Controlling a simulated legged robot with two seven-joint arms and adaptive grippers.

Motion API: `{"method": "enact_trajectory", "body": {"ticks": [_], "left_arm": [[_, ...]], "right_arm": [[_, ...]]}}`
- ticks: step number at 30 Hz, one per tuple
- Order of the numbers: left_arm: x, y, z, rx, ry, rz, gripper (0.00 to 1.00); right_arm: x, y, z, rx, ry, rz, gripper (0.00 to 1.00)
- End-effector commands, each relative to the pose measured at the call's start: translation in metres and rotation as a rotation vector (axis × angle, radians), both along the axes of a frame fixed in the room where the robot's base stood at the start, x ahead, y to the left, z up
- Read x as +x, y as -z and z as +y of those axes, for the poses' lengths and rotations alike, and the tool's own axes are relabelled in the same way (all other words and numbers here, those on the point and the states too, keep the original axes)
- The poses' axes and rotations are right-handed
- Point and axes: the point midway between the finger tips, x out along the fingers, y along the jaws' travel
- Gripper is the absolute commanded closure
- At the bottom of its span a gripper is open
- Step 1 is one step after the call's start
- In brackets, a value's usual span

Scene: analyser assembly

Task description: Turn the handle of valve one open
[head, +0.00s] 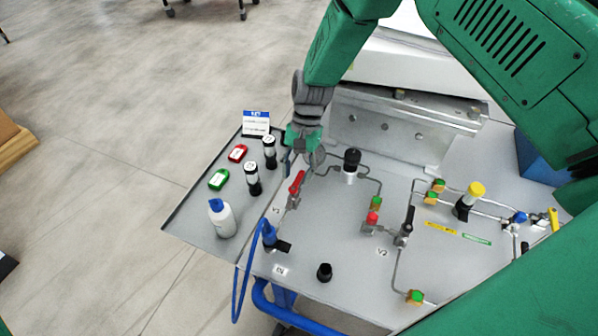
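The panel (340,260) lies across the middle of the head view. Valve one's red handle (297,183) stands on its left part, beside a small label (277,210) that seems to read V1. The handle slants up, with its upper end close to my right gripper (301,163). That gripper points down just above and behind the handle. Whether it touches the handle, and how far its fingers are apart, I cannot tell. My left gripper is not in view.
A grey tray (183,218) at the left holds a white bottle (222,220), vials and red and green items. A blue hose fitting (269,233) stands near the handle. A black knob (351,160) and valve two's black handle (408,222) stand to the right.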

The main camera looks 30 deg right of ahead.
Motion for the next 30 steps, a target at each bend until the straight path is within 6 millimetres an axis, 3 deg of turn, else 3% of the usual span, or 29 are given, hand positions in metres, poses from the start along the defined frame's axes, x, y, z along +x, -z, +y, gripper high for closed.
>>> {"method": "enact_trajectory", "body": {"ticks": [11, 24, 30], "left_arm": [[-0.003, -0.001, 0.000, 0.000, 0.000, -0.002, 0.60], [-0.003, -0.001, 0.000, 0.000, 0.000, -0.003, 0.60], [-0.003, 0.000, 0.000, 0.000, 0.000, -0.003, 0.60]], "right_arm": [[0.002, -0.005, -0.006, -0.002, 0.001, 0.002, 0.66], [0.025, -0.084, -0.028, -0.003, 0.001, 0.000, 0.66], [0.030, -0.104, -0.034, -0.002, 0.001, 0.003, 0.66]]}}
